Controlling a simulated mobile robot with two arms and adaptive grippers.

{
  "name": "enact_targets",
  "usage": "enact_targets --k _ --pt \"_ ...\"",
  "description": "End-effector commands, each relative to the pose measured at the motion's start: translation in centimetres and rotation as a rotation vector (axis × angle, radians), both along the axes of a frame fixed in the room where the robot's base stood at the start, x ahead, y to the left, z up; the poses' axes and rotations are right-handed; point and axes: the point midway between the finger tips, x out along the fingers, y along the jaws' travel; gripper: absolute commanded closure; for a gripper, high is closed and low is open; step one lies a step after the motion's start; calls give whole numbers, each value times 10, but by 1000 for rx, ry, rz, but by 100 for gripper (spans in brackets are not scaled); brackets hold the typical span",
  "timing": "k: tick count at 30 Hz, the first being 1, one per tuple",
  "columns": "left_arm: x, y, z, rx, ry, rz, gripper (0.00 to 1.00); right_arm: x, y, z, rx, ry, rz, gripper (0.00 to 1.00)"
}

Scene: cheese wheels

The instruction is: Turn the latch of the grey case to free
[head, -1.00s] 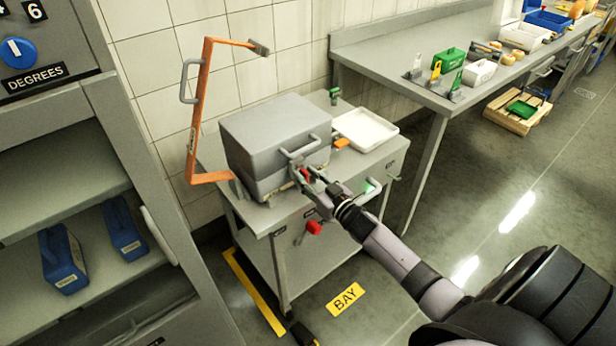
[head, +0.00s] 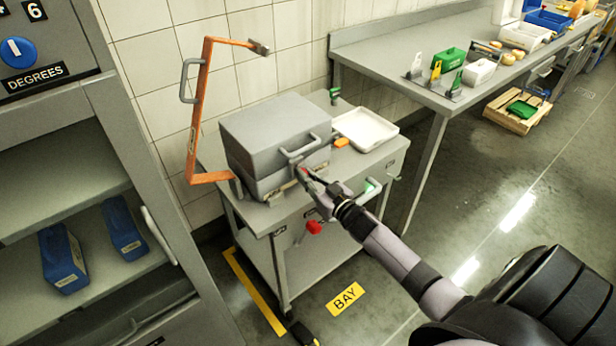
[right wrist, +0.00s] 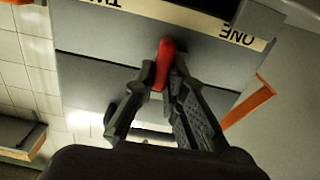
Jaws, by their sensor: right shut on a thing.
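The grey case (head: 262,135) stands closed on the trolley, with a grey handle on its front. Its red latch (right wrist: 165,56) shows in the right wrist view, in front of a pale label strip (right wrist: 190,15) reading "ONE" and a partly cut-off "TW", both upside down. My right gripper (head: 306,179) is at the front of the case, low down. In the right wrist view its fingers (right wrist: 164,84) are closed on both sides of the red latch. The fingers hide the latch's lower end. My left gripper is not in view.
An orange frame (head: 199,110) with a grey handle rises left of the case. A white tray (head: 366,129) and an orange block (head: 341,142) lie to its right on the trolley (head: 270,218). A red knob (head: 314,227) is on the trolley front.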

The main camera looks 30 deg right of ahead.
Motion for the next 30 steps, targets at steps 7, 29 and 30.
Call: enact_targets --k 7,29,30 --pt "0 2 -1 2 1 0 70 0 1 0 -52 -4 0 100" --pt "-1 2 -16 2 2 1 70 -1 8 -4 -668 -55 -1 100" --pt "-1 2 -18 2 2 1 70 -1 8 -4 -706 -57 -1 100"
